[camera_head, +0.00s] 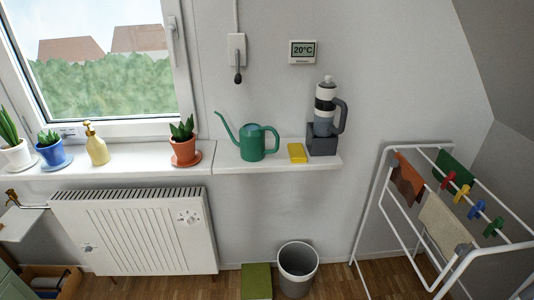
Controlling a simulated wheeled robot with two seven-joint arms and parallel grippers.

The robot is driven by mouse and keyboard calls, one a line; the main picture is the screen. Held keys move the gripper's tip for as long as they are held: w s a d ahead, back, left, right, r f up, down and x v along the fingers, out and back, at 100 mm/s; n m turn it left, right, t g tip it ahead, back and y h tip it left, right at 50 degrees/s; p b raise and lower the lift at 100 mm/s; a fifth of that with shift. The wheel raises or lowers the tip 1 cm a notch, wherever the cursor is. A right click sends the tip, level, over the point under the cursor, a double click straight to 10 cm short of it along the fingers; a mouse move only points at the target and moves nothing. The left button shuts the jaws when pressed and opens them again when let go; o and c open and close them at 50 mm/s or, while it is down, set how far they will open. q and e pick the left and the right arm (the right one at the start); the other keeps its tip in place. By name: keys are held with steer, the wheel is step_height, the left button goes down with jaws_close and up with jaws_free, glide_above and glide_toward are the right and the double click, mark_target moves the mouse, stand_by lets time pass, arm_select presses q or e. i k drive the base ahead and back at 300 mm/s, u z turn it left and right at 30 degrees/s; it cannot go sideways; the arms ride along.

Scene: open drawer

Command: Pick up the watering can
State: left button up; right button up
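A green watering can (252,142) stands upright on the right part of the white window sill shelf (230,160), with its long thin spout pointing left and its round handle on the right. Neither of my grippers shows in the head view, and nothing is touching the can.
A yellow block (297,153) and a dark coffee-maker-like device (325,125) stand right of the can. A terracotta plant pot (184,150) stands left of it. Below are a radiator (135,235) and a grey bin (297,268). A drying rack (385,205) takes up the right side.

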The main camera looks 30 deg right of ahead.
mark_target(251, 145)
steer(key=z, duration=1.3)
steer(key=i, duration=1)
